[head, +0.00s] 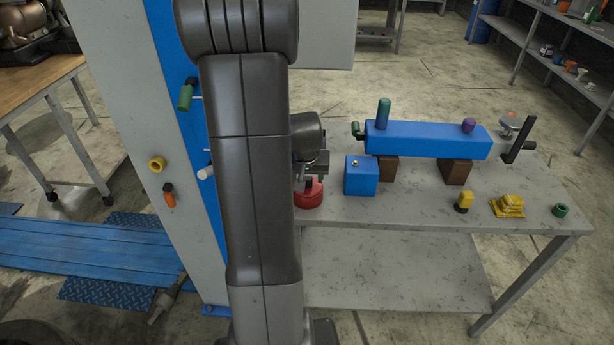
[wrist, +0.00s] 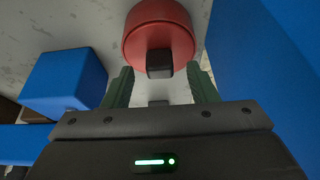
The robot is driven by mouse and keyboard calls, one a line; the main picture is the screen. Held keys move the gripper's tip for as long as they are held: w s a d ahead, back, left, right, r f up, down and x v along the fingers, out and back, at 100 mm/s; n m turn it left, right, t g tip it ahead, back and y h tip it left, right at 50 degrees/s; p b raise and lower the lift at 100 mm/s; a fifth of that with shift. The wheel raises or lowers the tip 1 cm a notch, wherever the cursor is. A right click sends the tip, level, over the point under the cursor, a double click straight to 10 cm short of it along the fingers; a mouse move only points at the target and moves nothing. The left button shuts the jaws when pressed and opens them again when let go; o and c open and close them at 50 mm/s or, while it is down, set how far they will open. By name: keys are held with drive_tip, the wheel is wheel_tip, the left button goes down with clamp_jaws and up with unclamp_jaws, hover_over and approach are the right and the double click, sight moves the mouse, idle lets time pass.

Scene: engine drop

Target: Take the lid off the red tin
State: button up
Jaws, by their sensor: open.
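The red tin (head: 309,195) stands on the grey table, partly hidden behind my arm in the head view. In the wrist view the red tin (wrist: 158,28) shows its round red top with a dark block-shaped knob (wrist: 159,63) on it. My gripper (wrist: 160,85) is open, with one green finger on each side of the knob's line. The fingertips look close to the knob, and no contact shows. In the head view my gripper (head: 313,172) is just above the tin, partly hidden by my arm.
A blue box (head: 361,177) stands right of the tin. A long blue block (head: 425,140) rests on brown blocks behind it. A blue upright (wrist: 270,60) is close on the wrist view's right. Small yellow and green items lie on the grey table (head: 400,209), whose front is mostly clear.

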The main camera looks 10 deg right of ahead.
sight(307, 180)
drive_tip(key=shift+w+f, duration=0.15)
drive_tip(key=shift+f, duration=0.2)
clamp_jaws()
idle(0.4)
drive_tip(key=shift+r, duration=0.1)
drive_tip(key=shift+r+p, duration=1.7)
drive_tip(key=shift+r, duration=0.75)
